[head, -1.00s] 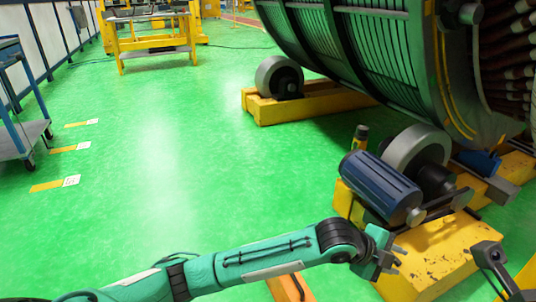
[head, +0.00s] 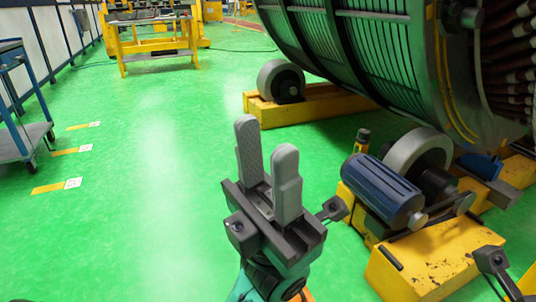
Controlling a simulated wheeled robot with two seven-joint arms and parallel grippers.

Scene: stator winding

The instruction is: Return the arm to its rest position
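My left gripper (head: 268,175) stands upright at the lower middle of the head view, its two grey pads pointing up. The pads are apart with a clear gap between them, and nothing is held. The teal wrist of my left arm shows just below it at the bottom edge. The gripper is over the green floor in the picture, to the left of the blue motor. A small dark part at the lower right edge may belong to my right arm, but no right gripper fingers can be made out.
The large stator (head: 385,55) fills the upper right, on rollers (head: 418,155) with yellow bases (head: 430,262). A blue motor (head: 382,190) sits at the near roller. A blue cart (head: 35,135) stands at left and a yellow workbench (head: 150,45) far back. The green floor (head: 150,190) between is clear.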

